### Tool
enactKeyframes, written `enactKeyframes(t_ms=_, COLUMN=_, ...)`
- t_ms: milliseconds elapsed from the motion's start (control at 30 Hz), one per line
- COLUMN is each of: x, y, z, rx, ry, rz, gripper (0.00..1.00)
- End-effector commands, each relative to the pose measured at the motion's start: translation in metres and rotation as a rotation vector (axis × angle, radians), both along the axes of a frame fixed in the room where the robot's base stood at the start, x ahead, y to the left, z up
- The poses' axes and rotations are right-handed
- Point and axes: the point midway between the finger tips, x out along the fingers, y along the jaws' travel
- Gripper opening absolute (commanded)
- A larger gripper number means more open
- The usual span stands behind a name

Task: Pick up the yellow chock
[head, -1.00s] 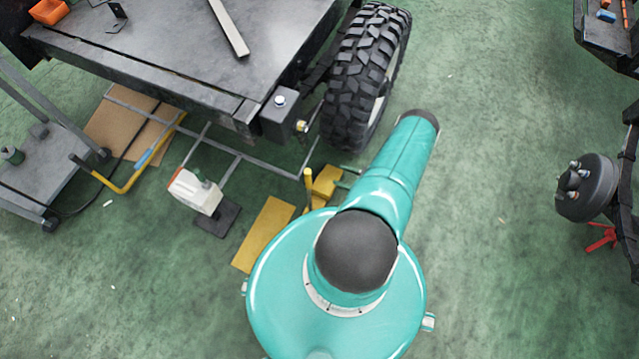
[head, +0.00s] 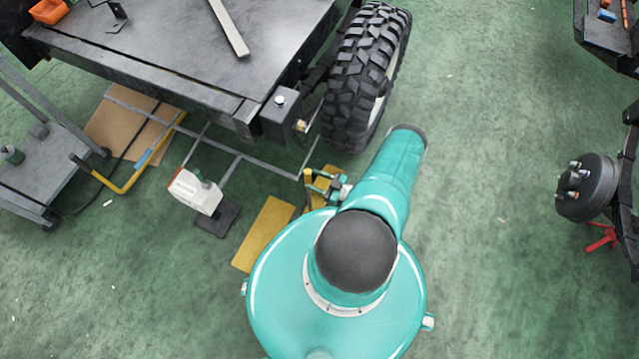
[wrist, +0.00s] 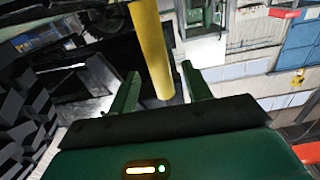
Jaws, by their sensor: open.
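The yellow chock (head: 307,181) is on the floor just in front of the truck's tyre, partly hidden by my gripper and arm. Its upright yellow post shows, with some of its yellow body behind my gripper. My gripper (head: 314,180) is open, its two green fingers pointing at the post from the right. In the wrist view the yellow post (wrist: 152,48) stands between the two spread fingers of my gripper (wrist: 161,80). I cannot tell whether a finger touches it.
A flat yellow plate (head: 264,232) lies on the floor to the left. A white device (head: 196,191) stands beyond it. The black tyre (head: 362,75) and the metal bench (head: 180,45) rise close behind the chock. Green floor is open to the right.

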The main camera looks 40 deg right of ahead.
Motion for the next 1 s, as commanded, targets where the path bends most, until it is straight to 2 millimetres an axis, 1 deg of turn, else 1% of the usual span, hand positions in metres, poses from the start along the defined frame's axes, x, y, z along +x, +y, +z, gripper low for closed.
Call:
enactKeyframes(t_ms=33, x=0.008, y=0.002, z=-0.001, rx=-0.001, ry=-0.001, rz=0.0, gripper=0.49)
enactKeyframes(t_ms=100, x=0.019, y=0.006, z=-0.001, rx=0.001, ry=-0.002, rz=0.0, gripper=0.49)
enactKeyframes(t_ms=200, x=0.03, y=0.01, z=-0.001, rx=0.001, ry=-0.002, rz=0.0, gripper=0.49)
enactKeyframes(t_ms=300, x=0.033, y=0.011, z=-0.001, rx=-0.001, ry=0.001, rz=0.0, gripper=0.49)
enactKeyframes(t_ms=467, x=0.033, y=0.011, z=-0.001, rx=-0.001, ry=0.001, rz=0.0, gripper=0.49)
enactKeyframes(t_ms=500, x=0.033, y=0.011, z=-0.001, rx=-0.001, ry=0.001, rz=0.0, gripper=0.45)
enactKeyframes(t_ms=567, x=0.033, y=0.011, z=-0.001, rx=-0.001, ry=0.001, rz=0.0, gripper=0.33)
enactKeyframes(t_ms=600, x=0.033, y=0.011, z=-0.001, rx=-0.001, ry=0.001, rz=0.0, gripper=0.25)
enactKeyframes(t_ms=733, x=0.033, y=0.011, z=-0.001, rx=-0.001, ry=0.0, rz=0.0, gripper=0.0)
enactKeyframes(t_ms=1000, x=0.033, y=0.01, z=-0.001, rx=-0.001, ry=0.0, rz=0.0, gripper=0.0)
